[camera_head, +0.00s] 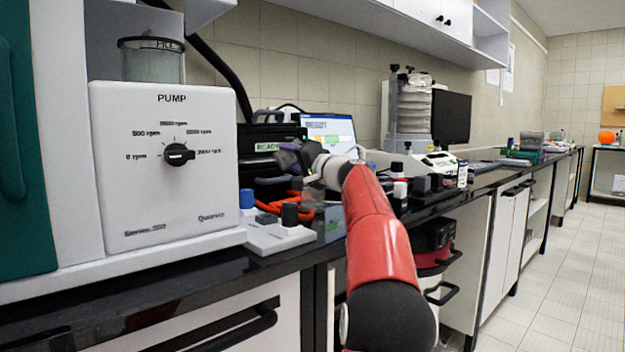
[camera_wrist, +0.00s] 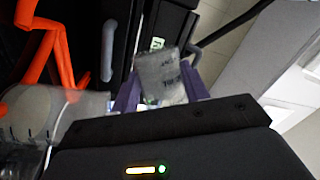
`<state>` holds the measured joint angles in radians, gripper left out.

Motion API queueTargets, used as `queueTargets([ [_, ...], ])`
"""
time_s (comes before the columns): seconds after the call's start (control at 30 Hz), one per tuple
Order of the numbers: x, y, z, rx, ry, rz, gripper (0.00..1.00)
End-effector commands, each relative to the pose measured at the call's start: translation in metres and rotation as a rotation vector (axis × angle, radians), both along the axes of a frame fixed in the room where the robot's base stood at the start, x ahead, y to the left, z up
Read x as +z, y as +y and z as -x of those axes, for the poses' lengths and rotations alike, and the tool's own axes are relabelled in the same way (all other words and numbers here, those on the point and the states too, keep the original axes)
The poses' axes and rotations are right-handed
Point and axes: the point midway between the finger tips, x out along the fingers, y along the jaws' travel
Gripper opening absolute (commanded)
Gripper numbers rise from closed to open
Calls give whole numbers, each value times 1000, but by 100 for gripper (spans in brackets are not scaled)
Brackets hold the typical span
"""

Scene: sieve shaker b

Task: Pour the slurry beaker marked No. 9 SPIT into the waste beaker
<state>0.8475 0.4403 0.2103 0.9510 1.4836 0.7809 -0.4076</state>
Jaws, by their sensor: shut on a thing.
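My gripper (camera_head: 290,156) is above the black bench, at the end of my red arm, beside the pump box. In the wrist view its purple fingers (camera_wrist: 160,95) are shut on a small translucent grey beaker (camera_wrist: 162,76). The beaker carries dark lettering that is too blurred to read, so I cannot confirm its No. 9 SPIT marking. It looks tilted in the wrist view. A larger clear vessel (camera_wrist: 45,112) shows at the left of the wrist view, blurred and partly cut off. I cannot tell whether it is the waste beaker. In the head view my arm hides part of the bench.
A white pump box (camera_head: 165,205) stands on the left of the bench. A white stand with a blue and a black cap (camera_head: 278,235), orange tubing (camera_head: 300,203), a laptop (camera_head: 328,132) and a sieve shaker (camera_head: 411,105) crowd the area. Small bottles stand right of my arm.

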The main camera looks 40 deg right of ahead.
Motion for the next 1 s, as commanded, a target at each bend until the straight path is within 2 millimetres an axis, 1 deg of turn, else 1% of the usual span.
queueTargets([
  [0.03, -9, 0, -1, 1, 13, 73, 22],
  [0.07, -10, 0, -1, 0, 20, 117, 22],
  [0.13, 3, 0, 0, 1, 38, 218, 22],
  [0.17, 6, 0, -1, 1, 47, 261, 22],
  [0.3, -12, 4, -1, 0, 85, 451, 22],
  [0.47, -33, 14, -3, 2, 106, 564, 22],
  [0.7, -40, 37, -7, 2, 163, 873, 22],
  [0.83, -42, 44, -8, 0, 185, 985, 22],
  [1.0, -41, 47, -9, -1, 201, 1055, 22],
])
